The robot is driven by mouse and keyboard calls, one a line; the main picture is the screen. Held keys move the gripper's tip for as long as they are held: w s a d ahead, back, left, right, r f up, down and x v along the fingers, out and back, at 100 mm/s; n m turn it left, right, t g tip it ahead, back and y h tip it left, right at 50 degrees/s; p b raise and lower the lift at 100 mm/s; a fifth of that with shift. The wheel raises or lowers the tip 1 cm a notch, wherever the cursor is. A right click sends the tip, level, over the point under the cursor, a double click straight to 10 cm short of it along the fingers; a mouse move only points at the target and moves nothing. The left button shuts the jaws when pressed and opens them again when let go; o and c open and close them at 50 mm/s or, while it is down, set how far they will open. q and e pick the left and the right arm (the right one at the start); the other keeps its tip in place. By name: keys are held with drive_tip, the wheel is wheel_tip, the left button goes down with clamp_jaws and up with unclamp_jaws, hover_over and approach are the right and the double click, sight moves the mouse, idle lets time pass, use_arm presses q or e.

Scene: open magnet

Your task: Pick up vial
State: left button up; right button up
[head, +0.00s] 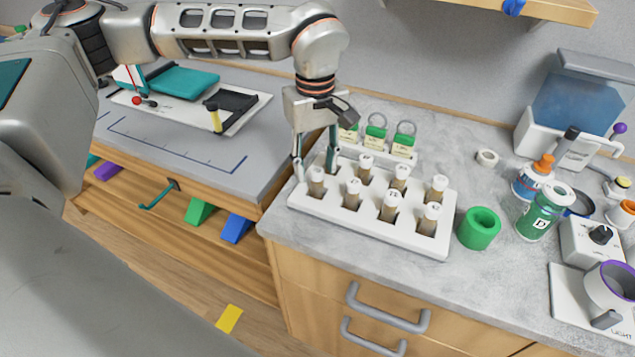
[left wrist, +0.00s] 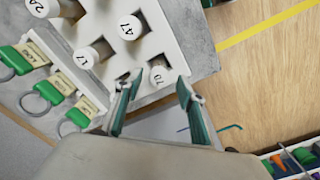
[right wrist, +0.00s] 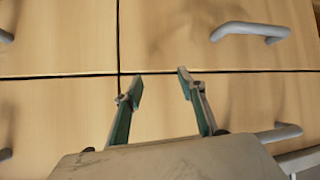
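A white rack (head: 330,206) on the grey counter holds several brown vials with white, marked caps. The vial at its left end (head: 317,181) stands upright in its hole. My left gripper (head: 315,161) points down over that end, fingers spread and empty. In the left wrist view the end vial (left wrist: 159,76) shows between and slightly beyond the open fingertips (left wrist: 158,86), with no clear contact. An empty hole (left wrist: 131,78) is beside it, near one finger. Other vials (head: 391,205) stand farther right. My right gripper (right wrist: 158,84) is open and empty, facing wooden drawer fronts.
A lower grey bench (head: 180,150) lies left. Drawer handles (head: 387,310) stick out below the counter.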

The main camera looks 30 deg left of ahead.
sight(317, 170)
use_arm(q)
drive_tip(key=shift+w+f, duration=0.1)
drive_tip(key=shift+f, duration=1.75)
clamp_jaws()
drive_tip(key=shift+d+r, duration=0.1)
drive_tip(key=shift+r, duration=0.05)
